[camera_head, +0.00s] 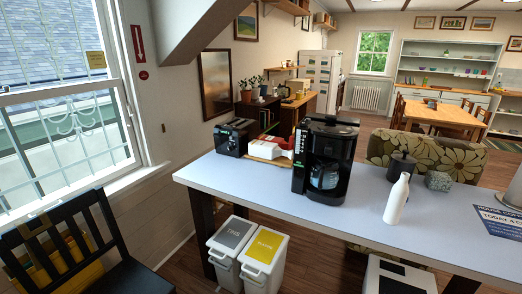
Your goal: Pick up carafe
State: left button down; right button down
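The glass carafe (325,177) with a dark lid and handle sits inside the black coffee maker (311,158) on the light counter (245,186). The coffee maker's body surrounds it on the top and back, and its front side is open to view. Neither of my grippers shows in the head view.
A white bottle (397,199) stands right of the coffee maker, with a dark lidded pot (401,167) and a grey round vase (438,181) behind it. A black toaster (236,137) stands at left. Two bins (263,255) and a black chair (75,240) are in front. The counter's front strip is clear.

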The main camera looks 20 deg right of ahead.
aim_at(321, 178)
jog(key=i+z, duration=0.15)
jog(key=z, duration=0.25)
jog(key=i+z, duration=0.15)
jog(key=z, duration=0.25)
jog(key=i+z, duration=0.2)
jog(key=z, duration=0.2)
